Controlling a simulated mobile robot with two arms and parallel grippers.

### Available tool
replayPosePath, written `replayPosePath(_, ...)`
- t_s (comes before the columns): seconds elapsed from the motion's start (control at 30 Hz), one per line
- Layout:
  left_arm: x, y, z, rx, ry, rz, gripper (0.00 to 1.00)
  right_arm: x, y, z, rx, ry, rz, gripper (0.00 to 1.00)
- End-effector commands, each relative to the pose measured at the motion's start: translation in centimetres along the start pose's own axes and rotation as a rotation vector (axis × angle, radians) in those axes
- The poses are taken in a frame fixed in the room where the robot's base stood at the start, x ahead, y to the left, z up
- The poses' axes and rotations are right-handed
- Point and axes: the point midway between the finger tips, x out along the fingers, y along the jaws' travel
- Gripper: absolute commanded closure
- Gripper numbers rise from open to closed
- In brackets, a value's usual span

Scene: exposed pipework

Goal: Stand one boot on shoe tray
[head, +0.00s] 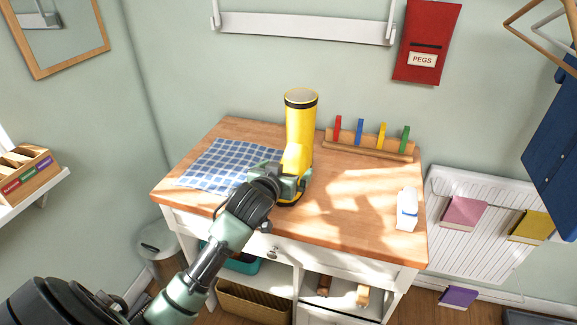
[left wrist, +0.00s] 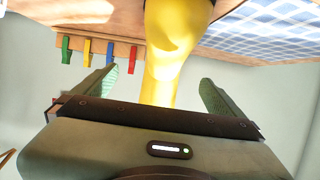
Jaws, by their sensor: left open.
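A yellow boot (head: 300,127) with a dark rim stands upright on the wooden top of a white bench (head: 350,225). My left gripper (head: 283,178) is at the boot's lower part, in front of it. In the left wrist view, the boot (left wrist: 172,45) runs between the two green fingers of the open gripper (left wrist: 158,82), with a gap on each side. The boot's toe is partly hidden by the gripper in the head view. I cannot make out a shoe tray for certain. My right gripper is not in view.
A blue checked cloth (head: 215,163) lies left of the boot. A wooden rack with coloured pegs (head: 368,147) stands behind right, and a white bottle (head: 407,210) at the right edge. A dark flat thing (head: 525,317) shows on the floor, lower right. The bench's right middle is clear.

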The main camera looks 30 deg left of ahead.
Motion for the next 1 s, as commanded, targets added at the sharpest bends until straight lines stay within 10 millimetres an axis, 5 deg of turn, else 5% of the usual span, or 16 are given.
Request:
replayPosePath(0.1,-0.1,0.0,-0.9,0.020,-0.005,-0.002,0.00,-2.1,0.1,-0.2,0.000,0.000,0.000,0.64)
replayPosePath(0.4,0.3,-0.7,0.6,0.007,-0.027,-0.008,0.00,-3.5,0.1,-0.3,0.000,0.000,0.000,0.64)
replayPosePath(0.8,6.0,-0.8,0.8,0.003,-0.027,-0.009,0.00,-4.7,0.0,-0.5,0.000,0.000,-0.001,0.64)
replayPosePath(1.0,7.0,-0.8,0.9,0.003,-0.026,-0.008,0.00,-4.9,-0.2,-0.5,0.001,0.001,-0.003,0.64)
